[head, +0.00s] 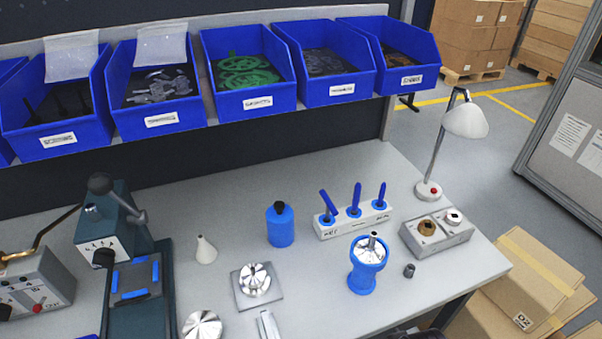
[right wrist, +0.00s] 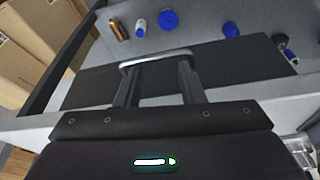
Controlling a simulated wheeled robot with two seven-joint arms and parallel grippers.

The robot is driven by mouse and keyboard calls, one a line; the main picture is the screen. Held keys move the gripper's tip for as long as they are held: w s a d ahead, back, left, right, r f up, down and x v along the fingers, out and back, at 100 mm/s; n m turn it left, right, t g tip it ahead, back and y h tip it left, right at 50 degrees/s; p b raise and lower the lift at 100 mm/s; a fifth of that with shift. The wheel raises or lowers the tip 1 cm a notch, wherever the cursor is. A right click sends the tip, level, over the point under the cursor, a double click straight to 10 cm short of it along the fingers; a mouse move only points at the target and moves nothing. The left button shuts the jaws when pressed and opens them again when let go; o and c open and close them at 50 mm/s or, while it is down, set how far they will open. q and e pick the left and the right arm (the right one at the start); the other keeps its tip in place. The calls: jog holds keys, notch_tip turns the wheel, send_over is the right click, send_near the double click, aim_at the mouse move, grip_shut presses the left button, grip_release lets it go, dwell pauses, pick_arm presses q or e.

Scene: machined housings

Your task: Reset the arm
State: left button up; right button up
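My right gripper (right wrist: 157,72) shows in the right wrist view with its two dark fingers spread apart. A thin pale, curved metallic bar (right wrist: 157,58) crosses at the fingertips. I cannot tell whether it is part of the gripper or a separate thing. Beyond the fingers lie the dark panel and the grey worktop with small blue parts. My left gripper is not in view. The head view shows neither gripper clearly; only a dark shape shows at its bottom edge, right of centre.
The grey worktop (head: 345,180) holds a blue bottle (head: 280,227), a blue stand with a metal part (head: 366,278), a white block with blue tools (head: 353,222), a lamp (head: 428,190), a grey fixture box (head: 437,237) and a green press (head: 115,235). Blue bins (head: 250,100) hang behind. Cartons (head: 530,280) stand right.

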jog(key=s+d+f, duration=0.1)
jog(key=s+f, duration=0.3)
jog(key=f, duration=0.7)
jog(key=s+f+g+b, duration=0.1)
jog(key=s+f, duration=0.3)
jog(key=f, duration=0.6)
jog(key=s+d+f, duration=0.1)
jog(key=s+f, duration=0.3)
jog(key=f, duration=0.7)
jog(key=s+d+f, duration=0.1)
jog(key=s+f, duration=0.2)
jog(key=s, duration=0.2)
jog(key=s+d+f+g, duration=0.1)
jog(key=s+f, duration=0.3)
jog(key=s, duration=0.2)
jog(key=shift+s, duration=0.25)
